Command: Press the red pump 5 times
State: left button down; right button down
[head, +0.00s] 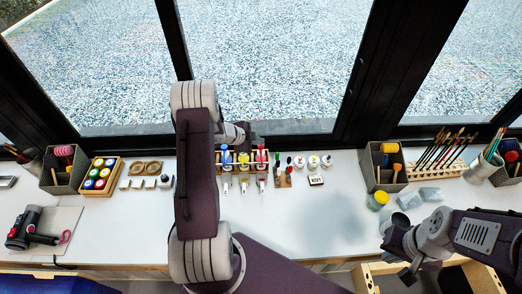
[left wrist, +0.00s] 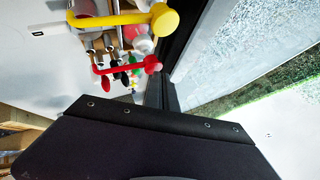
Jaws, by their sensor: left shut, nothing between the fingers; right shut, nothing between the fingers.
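The red pump (head: 261,157) stands at the right end of a short row on the white bench, beside the yellow pump (head: 243,158) and the blue pump (head: 226,157). In the left wrist view, the red pump (left wrist: 152,64) shows its round top and long spout, with the yellow pump (left wrist: 165,18) nearer the camera. My left gripper (head: 243,131) is shut and empty at the back of the pump row, largely hidden by its wrist. A dark plate of mine fills the lower left wrist view. My right gripper (head: 408,274) is shut and empty at the bench's front right.
A wooden stand with small brushes (head: 284,172) is just right of the pumps. A brush rack (head: 440,168) is at the right. Dark window frames rise behind.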

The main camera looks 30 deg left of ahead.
aim_at(259, 146)
pick_arm(q)
jog(key=shift+f+b, duration=0.45)
jog(key=shift+f, duration=0.1)
dwell(0.4)
notch_tip(259, 146, up, 2)
jog(key=shift+r+p, duration=0.2)
jog(key=shift+p, duration=1.05)
jog(key=shift+r, duration=0.1)
notch_tip(259, 146, up, 6)
jog(key=p, duration=0.6)
dwell(1.6)
